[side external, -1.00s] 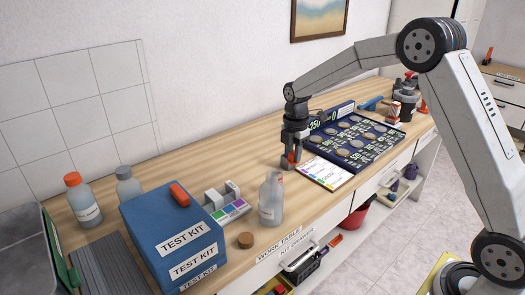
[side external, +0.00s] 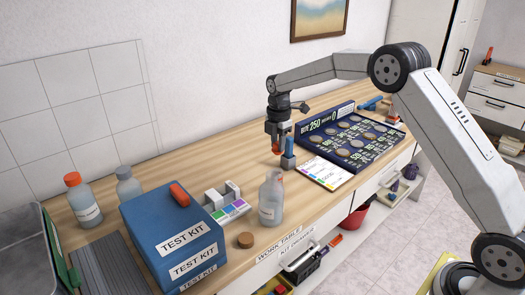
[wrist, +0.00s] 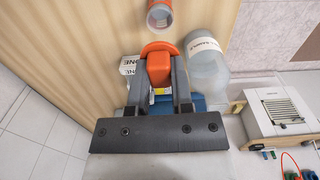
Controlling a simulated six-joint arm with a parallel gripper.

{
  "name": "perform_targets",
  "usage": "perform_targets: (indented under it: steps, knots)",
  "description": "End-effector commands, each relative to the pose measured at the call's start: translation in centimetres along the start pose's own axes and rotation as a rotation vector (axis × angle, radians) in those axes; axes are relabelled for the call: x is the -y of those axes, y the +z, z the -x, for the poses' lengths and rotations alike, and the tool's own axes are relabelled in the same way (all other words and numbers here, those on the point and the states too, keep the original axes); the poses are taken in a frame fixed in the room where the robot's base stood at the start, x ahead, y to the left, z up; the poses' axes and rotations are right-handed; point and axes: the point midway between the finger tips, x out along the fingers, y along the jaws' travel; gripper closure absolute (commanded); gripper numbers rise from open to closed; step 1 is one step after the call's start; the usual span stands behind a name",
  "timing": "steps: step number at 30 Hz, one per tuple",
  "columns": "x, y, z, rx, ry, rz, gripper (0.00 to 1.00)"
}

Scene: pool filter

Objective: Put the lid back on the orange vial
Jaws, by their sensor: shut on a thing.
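My gripper (wrist: 158,78) is shut on an orange lid (wrist: 158,64), with its rounded rim showing past the fingertips. The orange vial (wrist: 160,16) is at the top edge of the wrist view, its pale round mouth uncovered. It is apart from the lid in that picture, and its far part is cut off. In the side view my gripper (side external: 278,140) is above the table behind the clear bottle, with an orange patch at its fingertips. I cannot tell lid from vial there.
A clear bottle (side external: 271,200) stands close in front of my gripper; it also shows in the wrist view (wrist: 207,66). A small blue upright thing (side external: 289,152) is beside the fingertips. A colour card (side external: 325,172), dark coin board (side external: 350,140), cork (side external: 245,240) and blue test kit box (side external: 170,235) are around.

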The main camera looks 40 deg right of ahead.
Motion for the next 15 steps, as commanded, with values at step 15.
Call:
perform_targets:
  steps: [15]
  knots:
    - [0.0,0.0,-2.9,-0.001,-0.001,0.001,1.0]
